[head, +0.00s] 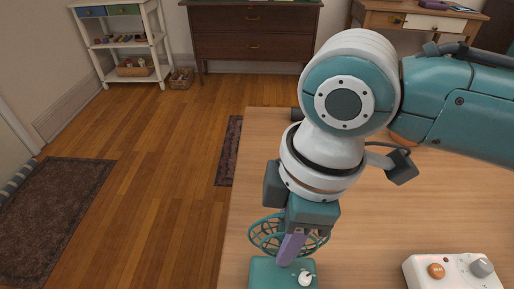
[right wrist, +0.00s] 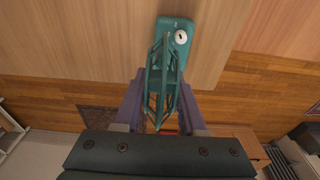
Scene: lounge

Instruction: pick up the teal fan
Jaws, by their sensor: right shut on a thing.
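The teal fan (head: 264,272) stands on the wooden table near its left edge. Its base with a white knob and its round wire cage (head: 262,236) show in the head view, partly covered by my right gripper (head: 290,248). In the right wrist view the fan's cage (right wrist: 162,85) lies between the two purple fingers of my right gripper (right wrist: 160,108), and its teal base (right wrist: 174,32) is beyond them over the table top. My right gripper is shut on the fan, from above. My left gripper is not in view.
The table (head: 390,220) has bare room to the right of the fan. A white box with an orange button and grey knob (head: 452,272) sits at the front right. A dresser (head: 250,38), a white shelf (head: 122,42) and rugs (head: 60,205) are beyond the table.

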